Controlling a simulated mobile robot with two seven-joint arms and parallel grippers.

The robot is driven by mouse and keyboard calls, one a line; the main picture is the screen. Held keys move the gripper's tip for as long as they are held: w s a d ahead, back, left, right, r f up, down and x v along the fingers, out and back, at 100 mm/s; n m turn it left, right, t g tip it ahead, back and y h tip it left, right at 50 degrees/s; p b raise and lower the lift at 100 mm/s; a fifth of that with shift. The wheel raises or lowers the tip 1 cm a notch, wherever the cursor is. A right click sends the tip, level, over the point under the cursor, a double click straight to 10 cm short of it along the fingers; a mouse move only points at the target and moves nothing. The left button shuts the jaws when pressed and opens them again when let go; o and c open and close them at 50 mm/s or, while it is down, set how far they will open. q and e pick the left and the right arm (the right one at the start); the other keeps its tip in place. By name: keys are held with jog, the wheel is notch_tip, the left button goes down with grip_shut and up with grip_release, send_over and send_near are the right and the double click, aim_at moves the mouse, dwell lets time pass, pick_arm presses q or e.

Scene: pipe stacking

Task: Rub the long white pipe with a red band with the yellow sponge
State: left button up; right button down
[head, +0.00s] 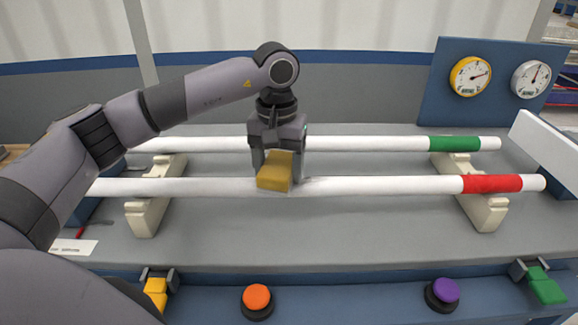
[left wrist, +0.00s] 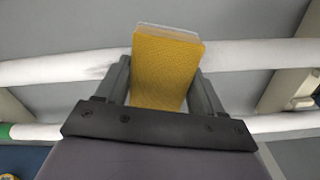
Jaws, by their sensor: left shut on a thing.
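The long white pipe with a red band (head: 380,186) lies across two cream supports in the head view, its red band (head: 492,184) near the right end. My left gripper (head: 277,165) points down over the middle of this pipe and is shut on the yellow sponge (head: 272,172). The sponge is at the pipe and appears to touch it. In the left wrist view the sponge (left wrist: 165,68) sits between the two fingers and covers part of the white pipe (left wrist: 60,68). A greyish smudge shows on the pipe beside the sponge. My right gripper is not in view.
A white pipe with a green band (head: 370,143) lies behind, parallel. Cream supports (head: 145,218) and (head: 487,212) hold the pipes. An orange button (head: 256,297), a purple button (head: 446,290) and gauges (head: 470,76) stand around.

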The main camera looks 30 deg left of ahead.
pick_arm(q)
jog(key=shift+s+a+f, duration=0.15)
jog(key=shift+s+a, duration=0.35)
jog(key=shift+a, duration=0.25)
jog(key=shift+r+p, duration=2.15)
jog(key=shift+r, duration=0.95)
jog(key=shift+w, duration=0.1)
jog(key=shift+r+p, duration=1.2)
jog(key=shift+r, duration=0.35)
jog(key=shift+f, duration=0.1)
